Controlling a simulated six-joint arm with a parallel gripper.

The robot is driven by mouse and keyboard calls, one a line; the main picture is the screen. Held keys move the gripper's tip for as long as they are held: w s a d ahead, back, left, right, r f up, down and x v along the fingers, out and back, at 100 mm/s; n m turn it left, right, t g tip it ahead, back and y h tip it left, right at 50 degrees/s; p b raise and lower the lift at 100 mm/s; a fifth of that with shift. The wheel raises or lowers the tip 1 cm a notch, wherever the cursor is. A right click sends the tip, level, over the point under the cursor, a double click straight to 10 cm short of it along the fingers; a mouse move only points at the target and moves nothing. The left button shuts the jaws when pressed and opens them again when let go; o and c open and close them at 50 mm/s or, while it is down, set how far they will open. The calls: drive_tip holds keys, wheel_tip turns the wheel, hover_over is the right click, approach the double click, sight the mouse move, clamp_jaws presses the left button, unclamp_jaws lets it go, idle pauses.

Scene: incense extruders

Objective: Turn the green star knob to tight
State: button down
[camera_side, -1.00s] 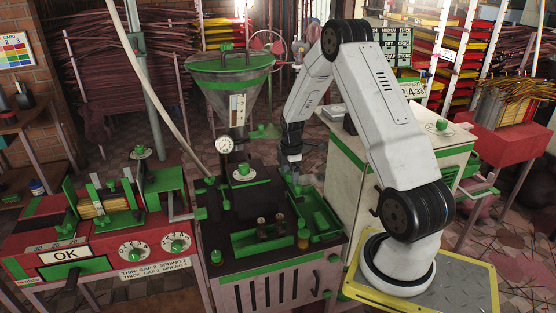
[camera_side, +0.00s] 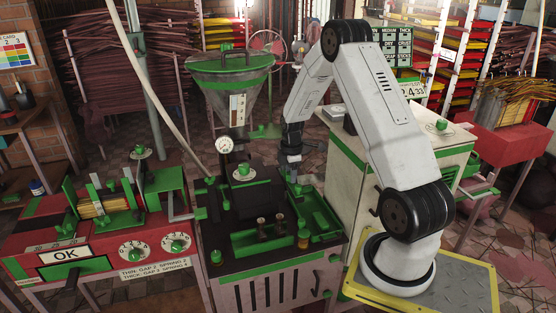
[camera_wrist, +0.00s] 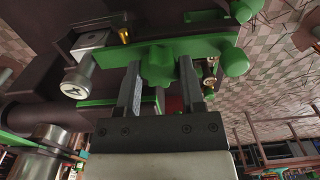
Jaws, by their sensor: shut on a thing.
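The green star knob (camera_wrist: 157,66) shows in the wrist view between the two fingers of my gripper (camera_wrist: 159,80). The fingers are shut on it from both sides, with the knob in front of a green plate (camera_wrist: 205,46). In the side view, my gripper (camera_side: 291,172) points down at the rear right of the dark machine (camera_side: 220,205). The knob itself cannot be made out there. Whether it stands at tight cannot be read in either view.
A metal cylinder with a cross-slotted end (camera_wrist: 76,84) sits left of the knob, and a rounded green knob (camera_wrist: 235,62) sits right. A green tray (camera_side: 262,243) lies on the machine's front. A steel hopper (camera_side: 234,85) stands behind. A red machine (camera_side: 110,235) stands left.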

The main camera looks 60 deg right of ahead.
drive_tip(key=m, duration=1.6)
drive_tip(key=shift+m, duration=0.4)
drive_tip(key=m, duration=0.3)
drive_tip(key=shift+m, duration=0.4)
drive_tip(key=m, duration=0.6)
drive_tip(key=shift+c, duration=1)
unclamp_jaws()
